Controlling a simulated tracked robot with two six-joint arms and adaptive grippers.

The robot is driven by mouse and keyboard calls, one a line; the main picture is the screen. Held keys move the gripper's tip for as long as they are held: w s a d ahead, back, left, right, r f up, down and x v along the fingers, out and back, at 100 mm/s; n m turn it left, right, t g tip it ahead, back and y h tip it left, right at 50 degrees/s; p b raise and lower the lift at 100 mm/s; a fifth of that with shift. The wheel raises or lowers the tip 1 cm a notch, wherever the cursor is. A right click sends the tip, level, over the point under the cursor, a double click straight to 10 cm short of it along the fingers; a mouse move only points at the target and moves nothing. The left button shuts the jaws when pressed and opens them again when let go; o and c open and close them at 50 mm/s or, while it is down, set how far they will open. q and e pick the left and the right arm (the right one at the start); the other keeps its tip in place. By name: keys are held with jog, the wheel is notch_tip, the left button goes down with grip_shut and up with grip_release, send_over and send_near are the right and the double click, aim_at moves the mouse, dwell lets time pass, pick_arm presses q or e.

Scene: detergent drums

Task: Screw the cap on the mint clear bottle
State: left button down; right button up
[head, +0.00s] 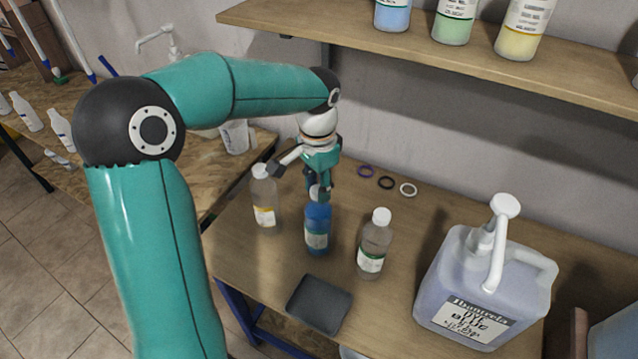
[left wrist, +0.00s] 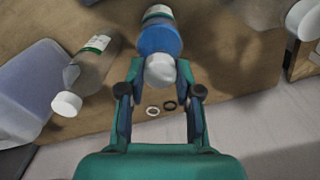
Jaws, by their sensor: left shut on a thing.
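A clear bottle (head: 374,250) with a green-banded label stands upright on the table, right of a blue bottle (head: 318,226). A white cap (head: 381,217) sits on its top; how tight it is cannot be seen. The clear bottle also shows at left in the left wrist view (left wrist: 91,68). My left gripper (head: 318,190) points down over the blue bottle. Its fingers (left wrist: 160,88) are closed around the white cap (left wrist: 160,70) at the blue bottle's top. The fingers partly hide this cap in the head view. My right gripper is not in view.
Another clear bottle (head: 264,198) with an orange-marked label stands left of the blue one. A large jug with a pump (head: 485,285) stands at right. A dark tray (head: 319,305) lies in front. Purple (head: 366,171), black (head: 386,182) and white (head: 408,190) rings lie behind. A shelf (head: 450,70) overhangs.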

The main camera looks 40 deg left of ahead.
pick_arm(q)
jog(key=shift+s+f, duration=0.1)
jog(key=m+p, duration=0.1)
jog(key=m, duration=0.2)
jog(key=shift+m, duration=1.4)
jog(key=m+p, duration=0.1)
jog(key=m, duration=0.1)
jog(key=shift+m, duration=0.3)
jog(key=m, duration=0.3)
jog(key=shift+p, duration=0.35)
jog(key=c, duration=1)
grip_release()
jog(key=shift+a, duration=0.1)
